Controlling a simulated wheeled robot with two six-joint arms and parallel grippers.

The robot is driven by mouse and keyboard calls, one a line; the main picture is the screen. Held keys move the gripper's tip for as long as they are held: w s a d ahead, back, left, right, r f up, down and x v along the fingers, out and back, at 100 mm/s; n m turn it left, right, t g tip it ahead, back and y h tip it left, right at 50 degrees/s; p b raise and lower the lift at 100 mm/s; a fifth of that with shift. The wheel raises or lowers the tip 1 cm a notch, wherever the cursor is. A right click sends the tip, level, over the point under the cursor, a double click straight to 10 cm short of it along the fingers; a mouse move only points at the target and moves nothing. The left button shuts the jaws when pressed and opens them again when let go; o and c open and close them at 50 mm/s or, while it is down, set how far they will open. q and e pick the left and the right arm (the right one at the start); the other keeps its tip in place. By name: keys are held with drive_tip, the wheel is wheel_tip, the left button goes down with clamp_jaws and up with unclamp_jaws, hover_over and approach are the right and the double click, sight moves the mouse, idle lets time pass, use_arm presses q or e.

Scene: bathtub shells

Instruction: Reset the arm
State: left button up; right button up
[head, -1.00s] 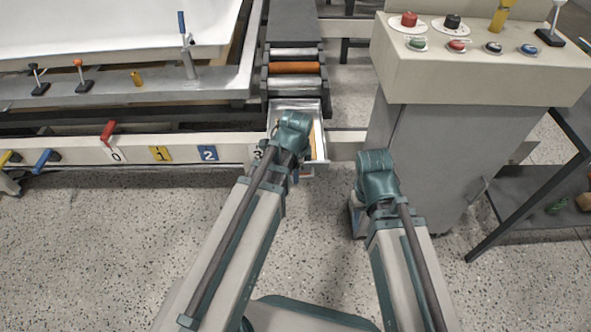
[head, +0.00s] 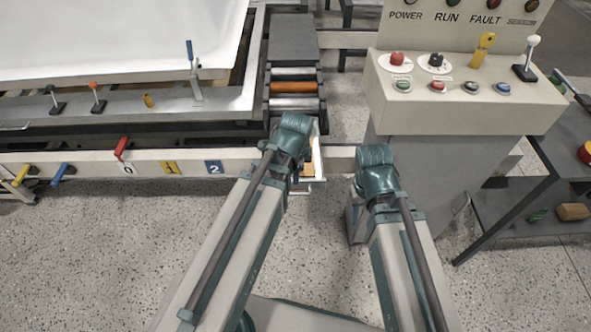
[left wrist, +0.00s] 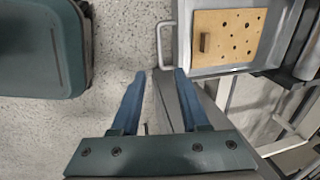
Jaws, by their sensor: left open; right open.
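My left arm reaches forward in the head view, and its elbow hides most of its hand there. In the left wrist view my left gripper (left wrist: 156,75) is open, its two blue fingers apart with nothing held. Speckled floor and a grey surface show beyond them. My right arm is bent beside the grey cabinet. A small part of my right gripper (head: 355,220) shows below its elbow, low beside the cabinet; its fingertips are mostly hidden. I see nothing held in it.
A control console (head: 460,100) stands at the right, with a dark shelf (head: 520,205) beyond. A rail with numbered tags (head: 170,167) crosses ahead, below a white shell (head: 110,40). An open drawer (left wrist: 215,70) holds a holed wooden board (left wrist: 232,35).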

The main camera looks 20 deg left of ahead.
idle(0.4)
use_arm(q)
drive_tip(key=s+d+r+n+p, duration=0.3)
drive_tip(key=r+p, duration=0.3)
drive_tip(key=p, duration=0.1)
drive_tip(key=s+d+r+n+g+p, duration=0.1)
drive_tip(key=s+d+r+n+p, duration=0.2)
drive_tip(key=r+p, duration=0.3)
drive_tip(key=s+d+r+n+g+p, duration=0.1)
drive_tip(key=s+d+r+n+p, duration=0.2)
drive_tip(key=r+p, duration=0.4)
drive_tip(key=shift+r+n+y+p, duration=0.4)
drive_tip(key=shift+r+n, duration=0.35)
drive_tip(key=shift+n, duration=0.15)
use_arm(e)
wheel_tip(320, 180, up, 21)
drive_tip(key=shift+f, duration=0.15)
use_arm(q)
drive_tip(key=shift+s, duration=0.1)
